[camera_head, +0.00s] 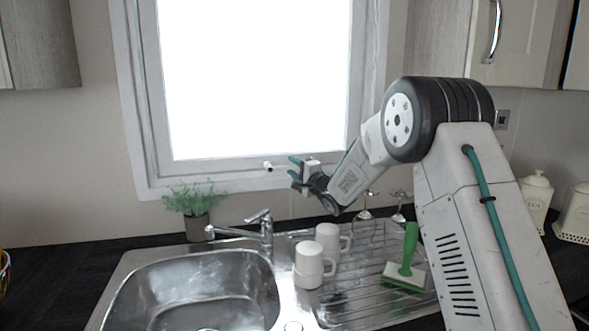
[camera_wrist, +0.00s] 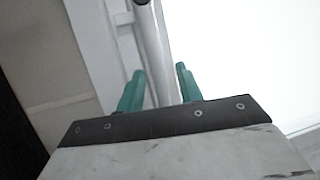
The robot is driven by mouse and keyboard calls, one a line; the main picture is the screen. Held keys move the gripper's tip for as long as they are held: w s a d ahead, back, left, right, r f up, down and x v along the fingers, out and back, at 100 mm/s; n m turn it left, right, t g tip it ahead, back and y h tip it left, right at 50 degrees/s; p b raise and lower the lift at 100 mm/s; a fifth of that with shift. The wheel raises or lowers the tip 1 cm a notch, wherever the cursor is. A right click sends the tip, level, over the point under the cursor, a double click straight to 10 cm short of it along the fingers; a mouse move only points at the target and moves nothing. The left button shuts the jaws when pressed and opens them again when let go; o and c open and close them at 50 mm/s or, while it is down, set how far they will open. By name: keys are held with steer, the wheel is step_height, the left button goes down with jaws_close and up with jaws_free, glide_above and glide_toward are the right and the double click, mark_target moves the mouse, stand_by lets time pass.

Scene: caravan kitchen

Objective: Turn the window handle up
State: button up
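The window (camera_head: 255,80) is above the sink. Its handle (camera_head: 268,166) is a small pale piece on the lower frame, right of the frame's middle. My gripper (camera_head: 292,171) is just right of the handle in the head view, fingers pointing left, with a small gap between. In the wrist view my gripper (camera_wrist: 160,82) shows two teal fingers spread apart, nothing held. A pale bar of the window frame (camera_wrist: 153,50) runs between them in the picture; I cannot tell its depth. A dark-tipped piece at the top edge looks like the handle (camera_wrist: 140,3).
Below are a faucet (camera_head: 265,228), a potted plant (camera_head: 196,210), a steel sink (camera_head: 135,283), two white mugs (camera_head: 309,265) and a green-handled brush (camera_head: 408,260). Upturned glasses (camera_head: 364,208) stand under my arm. Space before the window's lower left is clear.

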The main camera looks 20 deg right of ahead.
jaws_close()
steer(key=shift+r, duration=0.1)
